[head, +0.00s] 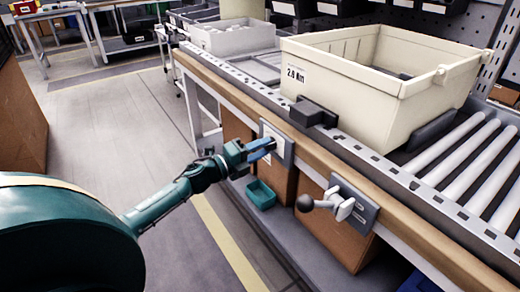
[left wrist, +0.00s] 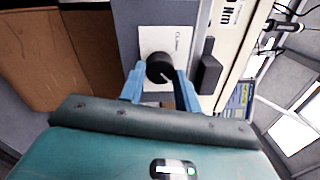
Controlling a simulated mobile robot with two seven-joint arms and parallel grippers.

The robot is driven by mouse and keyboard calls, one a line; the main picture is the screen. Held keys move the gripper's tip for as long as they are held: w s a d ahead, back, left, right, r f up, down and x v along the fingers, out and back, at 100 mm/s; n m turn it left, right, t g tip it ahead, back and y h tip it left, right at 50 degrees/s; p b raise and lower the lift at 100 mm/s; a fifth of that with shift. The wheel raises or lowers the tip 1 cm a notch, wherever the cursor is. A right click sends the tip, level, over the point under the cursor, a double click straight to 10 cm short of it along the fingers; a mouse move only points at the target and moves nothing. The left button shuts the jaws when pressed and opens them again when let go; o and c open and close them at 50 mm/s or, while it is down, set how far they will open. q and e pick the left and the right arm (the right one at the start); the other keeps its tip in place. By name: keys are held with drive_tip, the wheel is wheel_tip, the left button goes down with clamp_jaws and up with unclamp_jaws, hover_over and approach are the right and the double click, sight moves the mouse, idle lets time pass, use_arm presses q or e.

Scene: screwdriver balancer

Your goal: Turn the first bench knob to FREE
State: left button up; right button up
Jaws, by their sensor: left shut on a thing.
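The first bench knob (left wrist: 160,67) is a round black knob with a pale pointer line, on a white label on a grey plate (head: 289,152) at the bench's front edge. My left gripper (head: 268,147) reaches it from the left, and its blue fingers stand on both sides of the knob in the left wrist view. They are shut on it. The label shows small print that I cannot read surely, and the fingers hide part of the plate. In the head view the fingers mostly hide the knob. My right gripper is not in view.
A second plate (head: 352,204) with a ball-ended lever (head: 307,202) is on the bench front to the right. A cream bin (head: 340,80) marked 2.0 Nm stands on the bench above, behind a dark block (head: 312,112). A teal tray (head: 260,194) is below.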

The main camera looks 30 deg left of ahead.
use_arm(q)
drive_tip(key=o, duration=1)
drive_tip(key=shift+c, duration=0.2)
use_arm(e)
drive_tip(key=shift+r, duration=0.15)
use_arm(q)
drive_tip(key=p+v, duration=0.1)
drive_tip(key=v, duration=1.2)
drive_tip(key=shift+p, duration=0.35)
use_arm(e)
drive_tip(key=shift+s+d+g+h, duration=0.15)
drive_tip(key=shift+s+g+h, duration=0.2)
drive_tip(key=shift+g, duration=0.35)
